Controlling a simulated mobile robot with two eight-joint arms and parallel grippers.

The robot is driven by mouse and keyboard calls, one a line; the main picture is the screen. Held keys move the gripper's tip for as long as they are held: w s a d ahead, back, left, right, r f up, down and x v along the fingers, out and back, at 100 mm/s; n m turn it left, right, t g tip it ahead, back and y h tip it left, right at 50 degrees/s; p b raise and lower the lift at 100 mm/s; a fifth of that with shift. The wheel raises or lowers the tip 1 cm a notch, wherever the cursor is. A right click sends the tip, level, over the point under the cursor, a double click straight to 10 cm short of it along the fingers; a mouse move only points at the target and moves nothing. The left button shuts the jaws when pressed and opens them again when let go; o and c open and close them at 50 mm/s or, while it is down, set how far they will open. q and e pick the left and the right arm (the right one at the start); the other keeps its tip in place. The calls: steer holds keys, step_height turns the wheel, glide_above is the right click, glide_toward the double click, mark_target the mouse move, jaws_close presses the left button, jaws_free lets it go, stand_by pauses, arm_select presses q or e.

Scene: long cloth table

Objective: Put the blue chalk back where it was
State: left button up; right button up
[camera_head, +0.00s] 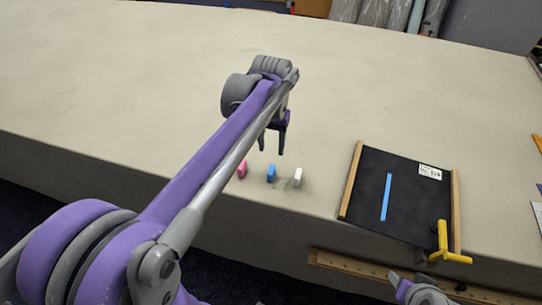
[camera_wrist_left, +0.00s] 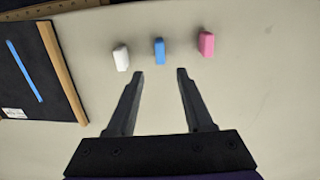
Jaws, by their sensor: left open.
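The blue chalk (camera_head: 271,173) stands on the cloth table between a pink chalk (camera_head: 242,169) and a white chalk (camera_head: 298,177), apart from both. My left gripper (camera_head: 271,151) is open and empty, with its fingers pointing down just behind the row. In the left wrist view the blue chalk (camera_wrist_left: 159,50) lies just beyond the gap between the open fingertips (camera_wrist_left: 160,72), touching neither. The white chalk (camera_wrist_left: 121,58) is left of it and the pink chalk (camera_wrist_left: 206,44) right. Part of my right arm's end (camera_head: 420,291) shows low at the right; its fingers are unclear.
A black board (camera_head: 410,188) with wooden side rails carries a blue stripe (camera_head: 386,197) and a white label. A yellow clamp-like thing (camera_head: 443,247) sits at its near right corner. A wooden strip (camera_head: 350,264) runs along the near edge. The table (camera_head: 400,90) behind is clear.

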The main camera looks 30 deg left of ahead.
arm_select(q)
steer(key=s+d+f+m+t, duration=0.1)
steer(key=s+d+f+t, duration=0.1)
steer(key=s, duration=0.5)
steer(key=s+d+f+m+t, duration=0.1)
steer(key=s+d+f+t, duration=0.2)
steer(key=s+f, duration=0.3)
steer(key=shift+s+d+m+t, duration=0.3)
steer(key=shift+s+d, duration=0.4)
steer(key=shift+d, duration=0.2)
